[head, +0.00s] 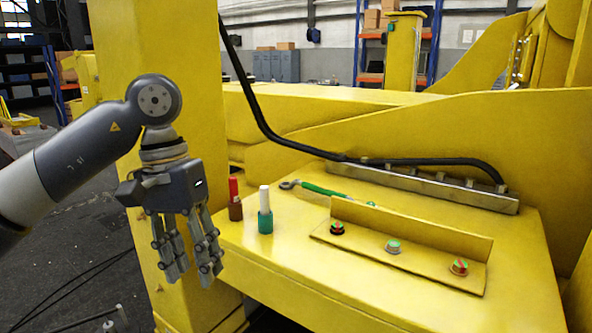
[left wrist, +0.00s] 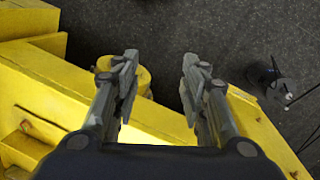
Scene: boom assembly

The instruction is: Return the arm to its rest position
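My left arm comes in from the left in the head view, bent at the elbow. My left gripper (head: 190,274) hangs fingers down in front of the yellow column, off the left edge of the yellow table. In the left wrist view my left gripper (left wrist: 160,75) has its two fingers well apart with nothing between them. Below it are yellow structure and dark floor. My right arm and right gripper are not in view.
On the yellow table (head: 400,307) stand a red-capped bottle (head: 235,200) and a white-capped green bottle (head: 265,212), close right of my left gripper. A control panel (head: 398,248) sits at right. Yellow column (head: 165,60) rises behind my arm.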

